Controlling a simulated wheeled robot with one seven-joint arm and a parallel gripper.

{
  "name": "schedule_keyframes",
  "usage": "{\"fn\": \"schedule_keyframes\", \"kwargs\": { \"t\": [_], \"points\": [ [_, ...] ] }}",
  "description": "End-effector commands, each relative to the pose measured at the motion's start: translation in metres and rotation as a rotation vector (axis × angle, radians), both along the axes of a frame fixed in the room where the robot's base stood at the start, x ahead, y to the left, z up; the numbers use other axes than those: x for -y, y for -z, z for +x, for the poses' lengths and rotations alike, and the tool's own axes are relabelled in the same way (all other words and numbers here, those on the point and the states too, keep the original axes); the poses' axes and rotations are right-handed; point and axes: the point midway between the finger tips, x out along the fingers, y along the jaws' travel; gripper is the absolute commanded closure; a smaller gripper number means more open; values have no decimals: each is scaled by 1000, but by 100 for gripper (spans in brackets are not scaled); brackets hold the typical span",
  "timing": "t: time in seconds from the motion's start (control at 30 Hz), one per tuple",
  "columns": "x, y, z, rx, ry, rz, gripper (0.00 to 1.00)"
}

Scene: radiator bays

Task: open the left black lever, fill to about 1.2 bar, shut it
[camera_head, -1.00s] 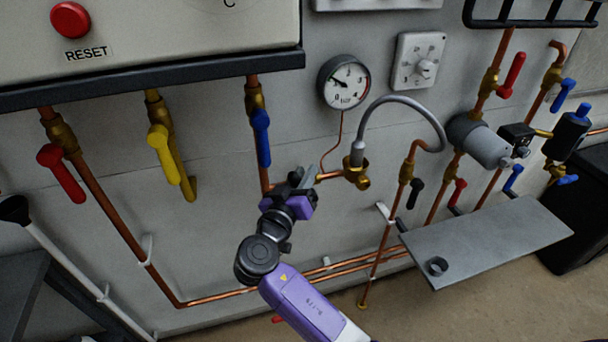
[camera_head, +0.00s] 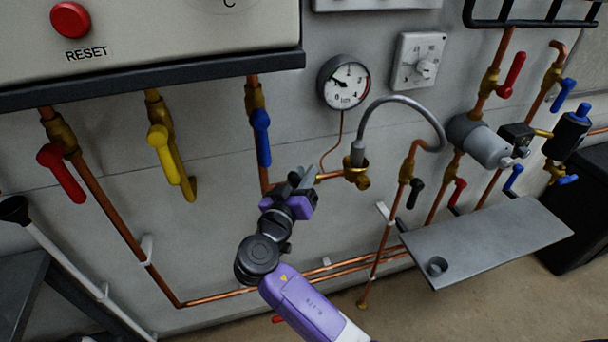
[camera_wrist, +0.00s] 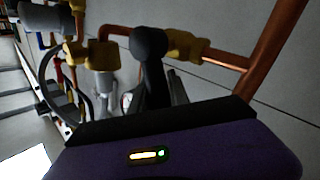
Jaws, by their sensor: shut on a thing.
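The left black lever (camera_wrist: 149,45) shows in the wrist view as a dark rounded handle standing between my fingers, in front of a brass valve body (camera_wrist: 185,46). My gripper (camera_head: 302,178) is shut on it at the left end of the filling link; in the head view the gripper mostly hides this lever. A grey braided hose (camera_head: 398,98) arches from the brass fitting (camera_head: 357,172) to the right-hand pipe. The right black lever (camera_head: 415,193) hangs down slantwise on that pipe. The round pressure gauge (camera_head: 343,82) is above; its needle points to the left part of the dial, the exact reading too small to tell.
Red (camera_head: 62,173), yellow (camera_head: 164,154) and blue (camera_head: 262,137) levers hang under the boiler to the left. A grey shelf (camera_head: 485,240) juts out at lower right. A grey cylinder (camera_head: 480,140) and more valves stand at right.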

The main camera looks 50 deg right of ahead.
Motion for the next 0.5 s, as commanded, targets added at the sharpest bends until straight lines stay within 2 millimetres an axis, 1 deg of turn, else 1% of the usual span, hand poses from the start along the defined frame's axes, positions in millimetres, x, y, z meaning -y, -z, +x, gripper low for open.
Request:
{"fn": "schedule_keyframes", "kwargs": {
  "t": [0.27, 0.5],
  "points": [
    [0, 0, 0, 5, -1, 7, 100],
    [3, 0, -3, 55, -2, 80, 100]
  ]
}}
